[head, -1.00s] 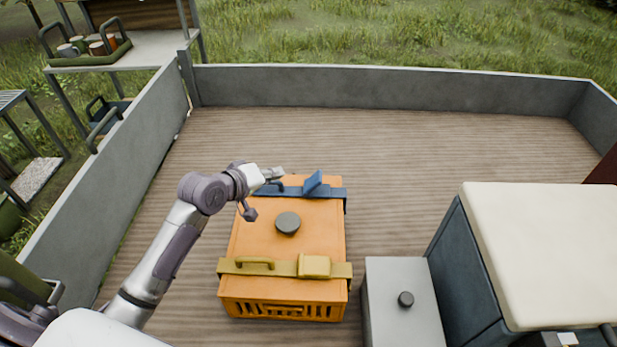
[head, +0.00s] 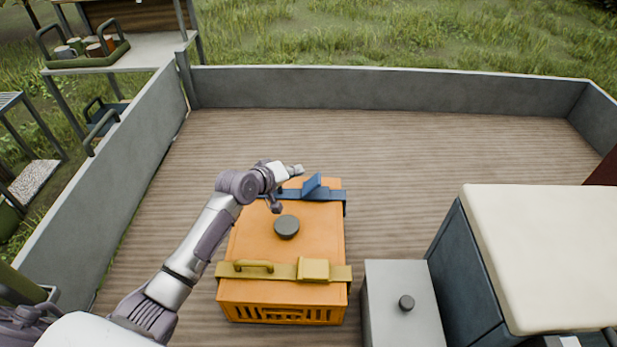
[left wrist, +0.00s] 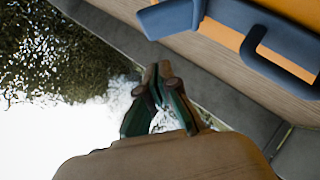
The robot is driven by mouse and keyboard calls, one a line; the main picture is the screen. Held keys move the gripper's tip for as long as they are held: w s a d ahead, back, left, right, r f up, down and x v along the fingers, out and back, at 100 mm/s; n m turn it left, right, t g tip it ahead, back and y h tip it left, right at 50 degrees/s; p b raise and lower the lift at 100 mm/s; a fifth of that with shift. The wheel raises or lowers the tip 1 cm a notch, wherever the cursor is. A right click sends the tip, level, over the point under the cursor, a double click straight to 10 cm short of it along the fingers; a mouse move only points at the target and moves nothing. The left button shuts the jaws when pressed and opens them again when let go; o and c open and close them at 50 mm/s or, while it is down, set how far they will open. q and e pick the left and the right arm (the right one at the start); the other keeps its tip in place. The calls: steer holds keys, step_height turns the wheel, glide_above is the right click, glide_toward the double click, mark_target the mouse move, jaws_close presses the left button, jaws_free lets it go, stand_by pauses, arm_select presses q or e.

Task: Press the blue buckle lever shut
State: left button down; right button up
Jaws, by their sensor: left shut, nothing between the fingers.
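The blue buckle lever (head: 312,184) stands tilted up from the blue strap (head: 328,195) at the far end of the orange crate (head: 290,250). In the left wrist view the blue lever (left wrist: 172,18) shows at the top, beside a blue loop handle (left wrist: 265,50). My left gripper (head: 298,169) is shut and empty, just left of and beyond the raised lever. Its closed fingers also show in the left wrist view (left wrist: 157,75), apart from the lever. My right gripper is not in view.
A yellow strap with a flat yellow buckle (head: 314,270) crosses the crate's near end. A dark round knob (head: 287,227) stands on its lid. A grey box (head: 400,310) and a white-topped cabinet (head: 545,250) stand right. The deck beyond is clear.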

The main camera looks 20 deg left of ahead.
mark_target(316, 176)
arm_select(q)
steer(key=shift+w+d+f+p, duration=0.15)
steer(key=shift+w+d+f, duration=0.25)
steer(key=shift+d+f, duration=0.25)
steer(key=shift+w+d+f+p, duration=0.15)
steer(key=shift+w+d+f, duration=0.25)
steer(key=shift+d+f, duration=0.55)
